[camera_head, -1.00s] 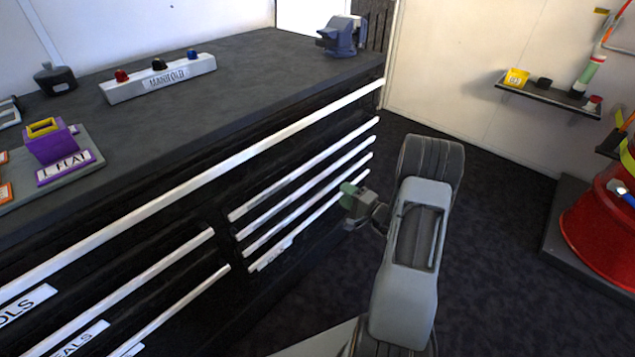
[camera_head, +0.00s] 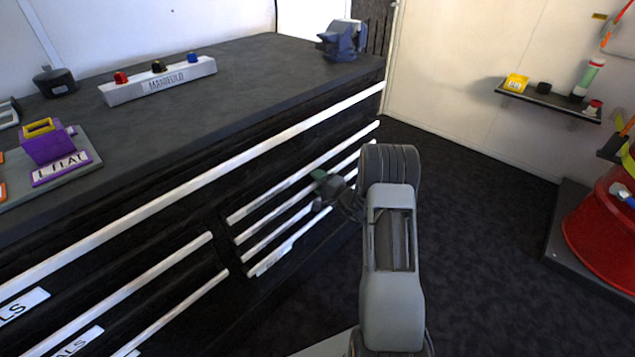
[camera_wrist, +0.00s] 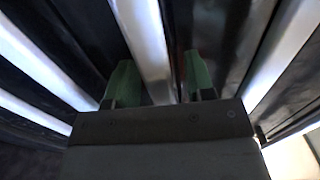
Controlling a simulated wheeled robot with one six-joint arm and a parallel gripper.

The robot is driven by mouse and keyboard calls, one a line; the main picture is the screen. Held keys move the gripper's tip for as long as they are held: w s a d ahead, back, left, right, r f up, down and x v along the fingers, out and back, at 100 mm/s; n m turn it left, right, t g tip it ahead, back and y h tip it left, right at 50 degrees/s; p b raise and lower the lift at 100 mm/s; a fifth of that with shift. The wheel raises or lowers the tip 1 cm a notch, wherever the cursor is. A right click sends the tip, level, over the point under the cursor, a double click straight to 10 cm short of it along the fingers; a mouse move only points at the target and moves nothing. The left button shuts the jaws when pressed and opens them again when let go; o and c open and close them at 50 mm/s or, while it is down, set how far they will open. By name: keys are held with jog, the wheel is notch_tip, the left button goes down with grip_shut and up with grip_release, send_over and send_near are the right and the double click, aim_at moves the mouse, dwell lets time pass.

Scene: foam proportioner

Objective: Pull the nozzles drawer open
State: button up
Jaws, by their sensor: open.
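The black cabinet has a right-hand stack of drawers with long white bar handles (camera_head: 290,193). A white label (camera_head: 270,262) hangs at the lowest handle of this stack, but its text is too small to read, so I cannot tell which drawer is the nozzles one. All these drawers look closed. My gripper (camera_head: 326,184) is at the right part of this stack, close to the drawer fronts. In the wrist view, my gripper (camera_wrist: 160,84) is open, with green fingertips on either side of one white handle (camera_wrist: 146,45). I cannot tell whether they touch it.
The worktop (camera_head: 250,80) carries a manifold block (camera_head: 160,82), a purple part (camera_head: 48,145) and a blue vise (camera_head: 342,40). A small shelf (camera_head: 548,98) and a red reel (camera_head: 600,225) stand at the right. Dark floor between is clear.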

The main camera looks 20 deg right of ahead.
grip_shut()
dwell(0.4)
